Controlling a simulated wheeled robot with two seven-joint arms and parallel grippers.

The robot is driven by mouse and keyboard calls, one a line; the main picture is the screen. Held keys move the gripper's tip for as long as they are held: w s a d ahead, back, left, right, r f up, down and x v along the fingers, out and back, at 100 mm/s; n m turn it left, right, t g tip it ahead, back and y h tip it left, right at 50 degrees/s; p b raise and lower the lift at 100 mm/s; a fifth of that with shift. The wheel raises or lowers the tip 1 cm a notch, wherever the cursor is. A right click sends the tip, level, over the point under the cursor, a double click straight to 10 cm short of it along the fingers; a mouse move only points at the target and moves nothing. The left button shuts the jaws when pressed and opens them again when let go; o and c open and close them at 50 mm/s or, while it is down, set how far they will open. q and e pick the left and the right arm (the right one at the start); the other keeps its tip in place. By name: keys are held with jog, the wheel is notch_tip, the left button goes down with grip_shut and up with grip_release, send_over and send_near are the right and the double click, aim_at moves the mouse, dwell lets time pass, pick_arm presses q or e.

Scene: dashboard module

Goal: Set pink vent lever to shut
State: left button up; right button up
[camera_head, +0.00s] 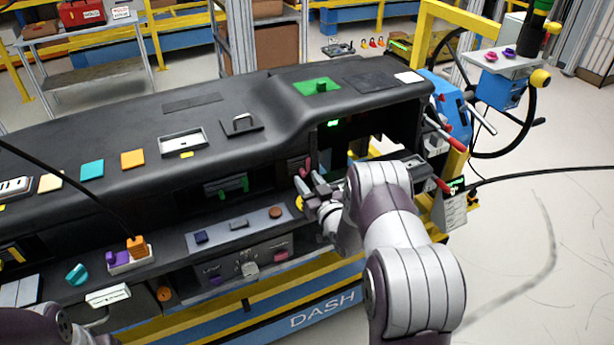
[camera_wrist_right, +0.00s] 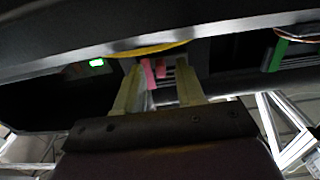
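The pink vent lever (camera_head: 307,170) stands at a small dark slatted vent (camera_head: 296,163) right of the dashboard's centre. In the right wrist view two pink pieces show, and the nearer pink piece (camera_wrist_right: 149,74) lies between my fingers. My right gripper (camera_head: 308,184) is in front of this vent with its fingers apart. In the wrist view the right gripper (camera_wrist_right: 158,88) points at the vent and its fingers flank the pink. I cannot tell whether either finger touches the lever. Part of my left arm shows at the lower left, with no fingertips visible.
An overhanging dashboard edge (camera_wrist_right: 100,42) crosses above the fingers. Red-tipped stalks (camera_head: 443,184) and a steering wheel (camera_head: 505,140) stand at the right.

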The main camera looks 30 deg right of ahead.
aim_at(291, 174)
jog(key=shift+w, duration=0.55)
grip_shut()
jog(key=shift+a+f+b, duration=0.15)
jog(key=shift+a+b, duration=0.25)
jog(key=shift+a, duration=1.05)
grip_release()
jog(key=shift+d, duration=0.1)
jog(key=shift+s, duration=0.1)
